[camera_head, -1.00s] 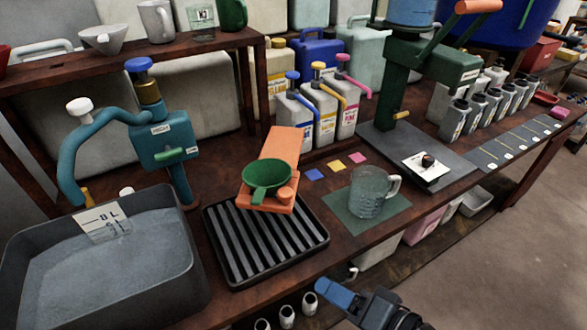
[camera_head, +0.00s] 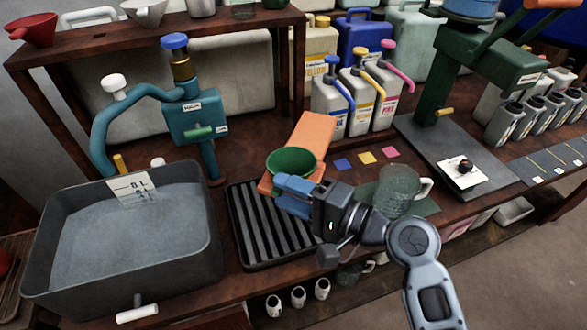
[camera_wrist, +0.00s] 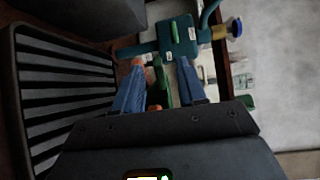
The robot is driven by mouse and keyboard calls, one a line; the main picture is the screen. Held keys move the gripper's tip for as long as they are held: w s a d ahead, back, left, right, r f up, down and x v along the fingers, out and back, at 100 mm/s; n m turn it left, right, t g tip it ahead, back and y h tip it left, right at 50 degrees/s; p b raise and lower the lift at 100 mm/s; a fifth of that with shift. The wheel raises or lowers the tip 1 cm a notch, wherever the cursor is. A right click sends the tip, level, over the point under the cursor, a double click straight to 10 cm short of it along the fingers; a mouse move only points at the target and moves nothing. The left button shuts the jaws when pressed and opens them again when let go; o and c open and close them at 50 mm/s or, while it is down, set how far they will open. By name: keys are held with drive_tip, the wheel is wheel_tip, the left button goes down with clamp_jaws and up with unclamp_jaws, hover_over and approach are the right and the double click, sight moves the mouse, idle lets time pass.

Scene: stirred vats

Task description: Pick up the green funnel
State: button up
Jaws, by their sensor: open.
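The green funnel (camera_head: 292,161) sits in the orange stand (camera_head: 312,135) above the black slatted drip tray (camera_head: 262,256). Its wide mouth faces up. My gripper (camera_head: 282,190) is open, with blue fingers, at the near side of the funnel and partly in front of it and the stand. In the wrist view, a narrow green part that looks like the funnel (camera_wrist: 163,85) shows between the two spread fingers (camera_wrist: 161,70), with some orange beside it. I cannot tell whether either finger touches it.
A grey basin (camera_head: 120,270) stands left, with a teal pump (camera_head: 193,125) behind it. A clear jug (camera_head: 398,188) is right of my gripper, partly behind my wrist. Pump bottles (camera_head: 357,95) stand behind. A red funnel (camera_head: 33,30) and a grey funnel (camera_head: 145,12) are on the upper shelf.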

drive_tip(key=shift+x, duration=1.45)
clamp_jaws()
